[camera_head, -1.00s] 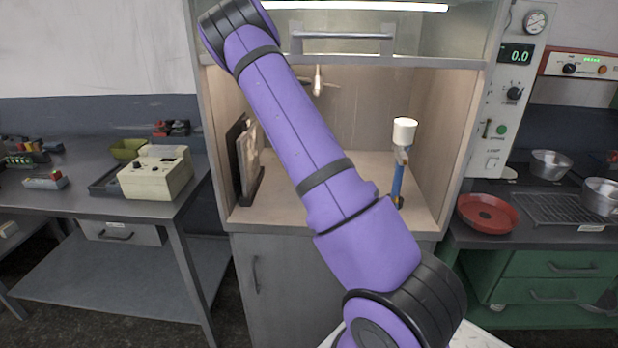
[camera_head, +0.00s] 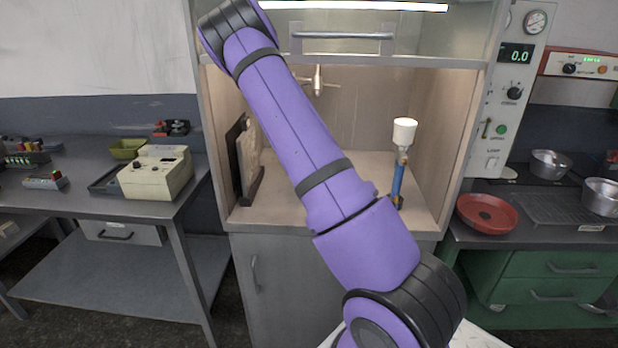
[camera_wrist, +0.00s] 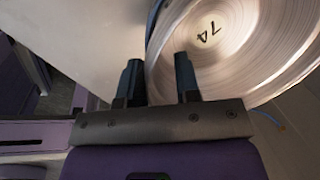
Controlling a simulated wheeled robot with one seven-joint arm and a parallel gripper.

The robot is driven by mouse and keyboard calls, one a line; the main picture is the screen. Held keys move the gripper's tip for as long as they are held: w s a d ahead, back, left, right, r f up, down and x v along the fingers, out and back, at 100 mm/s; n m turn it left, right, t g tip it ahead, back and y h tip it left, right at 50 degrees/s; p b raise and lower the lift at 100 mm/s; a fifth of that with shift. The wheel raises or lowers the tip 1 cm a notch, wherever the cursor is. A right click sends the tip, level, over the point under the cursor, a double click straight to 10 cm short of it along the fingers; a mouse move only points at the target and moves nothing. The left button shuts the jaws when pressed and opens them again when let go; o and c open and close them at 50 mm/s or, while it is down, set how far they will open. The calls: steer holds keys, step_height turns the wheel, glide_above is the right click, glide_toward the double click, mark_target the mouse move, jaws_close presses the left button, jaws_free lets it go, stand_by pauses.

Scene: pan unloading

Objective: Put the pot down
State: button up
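The pot (camera_wrist: 235,55) fills the upper right of the wrist view. It is a round pale metal vessel with "74" marked on its round face. Whether the fingertips touch the pot cannot be told. In the head view my purple arm crosses the middle, and neither my gripper nor this pot shows there.
A pale flat surface (camera_wrist: 95,40) lies left of the pot in the wrist view. A red pan (camera_head: 487,214) and metal pots (camera_head: 551,163) stand at right. A beige device (camera_head: 155,172) stands at left.

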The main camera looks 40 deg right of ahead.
steer(key=v, duration=0.6)
steer(key=shift+r, duration=0.35)
steer(key=shift+s, duration=0.1)
